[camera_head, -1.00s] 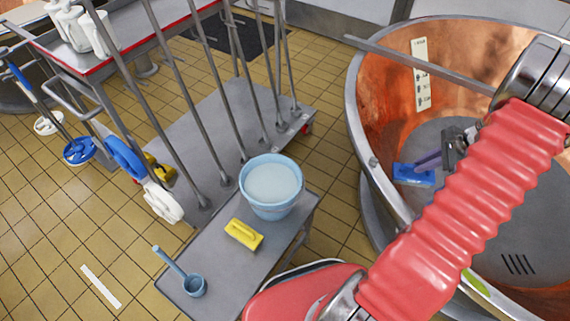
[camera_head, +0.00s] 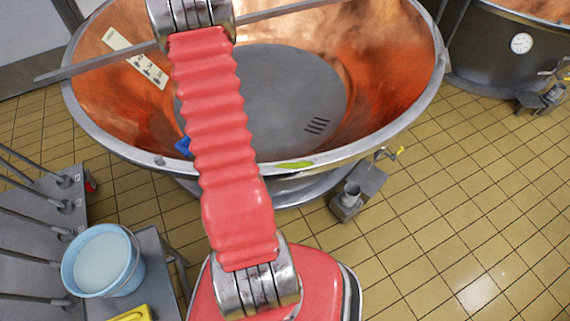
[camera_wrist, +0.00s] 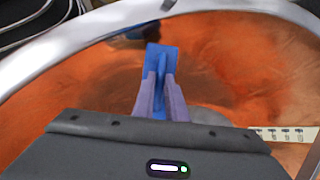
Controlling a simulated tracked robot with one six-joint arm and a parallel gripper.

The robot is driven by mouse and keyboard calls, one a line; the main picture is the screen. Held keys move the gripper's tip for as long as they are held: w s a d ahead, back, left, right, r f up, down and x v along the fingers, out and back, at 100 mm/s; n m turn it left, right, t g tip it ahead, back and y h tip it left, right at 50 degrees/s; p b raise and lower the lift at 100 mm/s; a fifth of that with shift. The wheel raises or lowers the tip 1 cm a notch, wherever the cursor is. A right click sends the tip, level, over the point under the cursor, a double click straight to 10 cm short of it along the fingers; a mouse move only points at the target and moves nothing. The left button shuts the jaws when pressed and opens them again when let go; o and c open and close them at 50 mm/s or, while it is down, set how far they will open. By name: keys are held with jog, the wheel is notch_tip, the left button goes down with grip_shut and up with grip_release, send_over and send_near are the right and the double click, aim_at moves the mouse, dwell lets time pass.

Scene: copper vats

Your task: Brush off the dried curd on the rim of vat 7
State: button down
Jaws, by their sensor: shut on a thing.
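My gripper (camera_wrist: 159,90), with two purple fingers, is shut on a blue brush (camera_wrist: 161,56) in the wrist view. The brush is over the copper inside of the vat, apart from the rim (camera_wrist: 130,14). In the head view the vat (camera_head: 405,108) is a wide copper bowl with a grey metal rim. My arm hides the gripper there; only a bit of the blue brush (camera_head: 184,146) shows. A yellow-green patch (camera_head: 295,165) lies on the near rim; I cannot tell whether it is dried curd. I see no number on the vat.
A light-blue bucket (camera_head: 134,268) of pale liquid and a yellow block (camera_head: 132,314) stand on a grey cart at lower left. A metal bar (camera_head: 290,10) crosses above the vat. A second vat (camera_head: 480,50) stands at upper right. Tiled floor (camera_head: 480,190) is clear at right.

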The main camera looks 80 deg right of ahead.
jog(key=shift+a, duration=0.25)
notch_tip(320, 180, up, 7)
jog(key=n, duration=0.2)
jog(key=w+a+r+n+g+y, duration=0.2)
jog(key=w+a+r+n+g, duration=0.15)
jog(key=w+a+n, duration=0.45)
jog(key=w+a+n+g, duration=0.1)
jog(key=w+a+n, duration=0.3)
jog(key=a, duration=0.8)
jog(key=w+a+n+g+h, duration=0.1)
jog(key=w+a+n, duration=0.3)
jog(key=a, duration=0.8)
jog(key=w+a+n+g+h, duration=0.1)
jog(key=w+a+n+g, duration=0.2)
jog(key=a, duration=0.9)
jog(key=shift+w+r+n, duration=0.3)
jog(key=shift+w+n, duration=0.6)
jog(key=shift+n, duration=0.2)
jog(key=shift+s+d, duration=0.1)
jog(key=shift+d, duration=0.05)
